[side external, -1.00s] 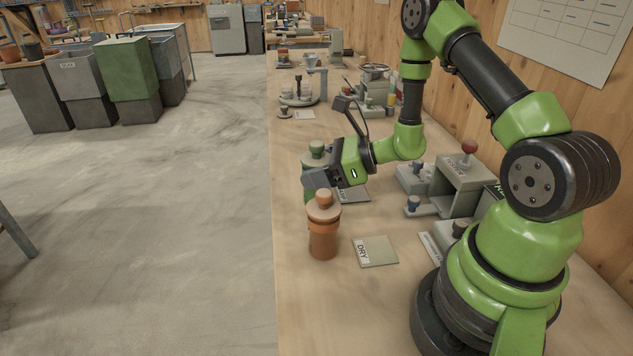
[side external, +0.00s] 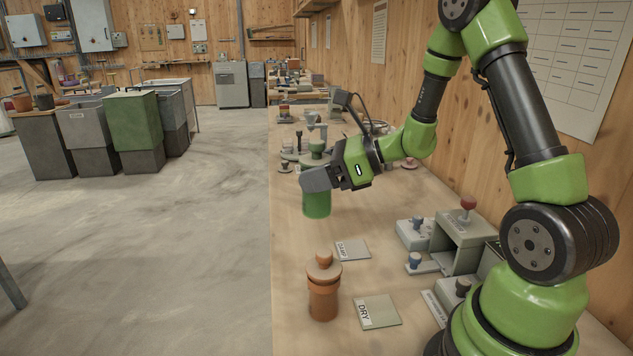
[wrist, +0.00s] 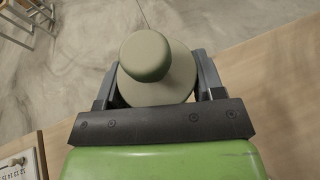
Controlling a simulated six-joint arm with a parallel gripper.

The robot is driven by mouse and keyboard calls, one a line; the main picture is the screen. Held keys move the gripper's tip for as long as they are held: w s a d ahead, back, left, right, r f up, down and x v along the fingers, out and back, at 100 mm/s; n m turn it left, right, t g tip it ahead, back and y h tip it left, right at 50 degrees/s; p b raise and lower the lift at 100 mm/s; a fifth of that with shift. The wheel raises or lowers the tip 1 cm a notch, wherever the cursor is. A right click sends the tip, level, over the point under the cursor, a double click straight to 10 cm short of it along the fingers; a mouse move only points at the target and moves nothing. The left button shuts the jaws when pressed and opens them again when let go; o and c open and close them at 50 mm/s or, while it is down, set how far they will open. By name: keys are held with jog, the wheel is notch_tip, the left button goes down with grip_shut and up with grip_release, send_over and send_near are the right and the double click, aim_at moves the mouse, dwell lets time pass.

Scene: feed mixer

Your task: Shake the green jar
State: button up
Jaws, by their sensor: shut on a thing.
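The green jar shows its green body (side external: 316,204) below my gripper and its knobbed lid (side external: 317,148) above it in the side view. My gripper (side external: 318,180) is shut around the jar's upper part and holds it upright, raised above the bench. In the wrist view the round olive-green lid (wrist: 147,58) sits between the two fingers of my gripper (wrist: 152,85). The fingers hide the jar's middle in the side view, and the lid hides the body in the wrist view.
An orange jar (side external: 323,298) stands on the bench beside a DRY card (side external: 377,311). A DAMP card (side external: 352,250) lies bare behind it. A grey device with a red knob (side external: 468,203) stands to the right. More equipment stands further back. The bench's left edge is close to the jar.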

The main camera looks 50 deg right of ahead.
aim_at(317, 141)
jog(key=shift+r, duration=2.25)
jog(key=shift+f, duration=2.3)
dwell(0.9)
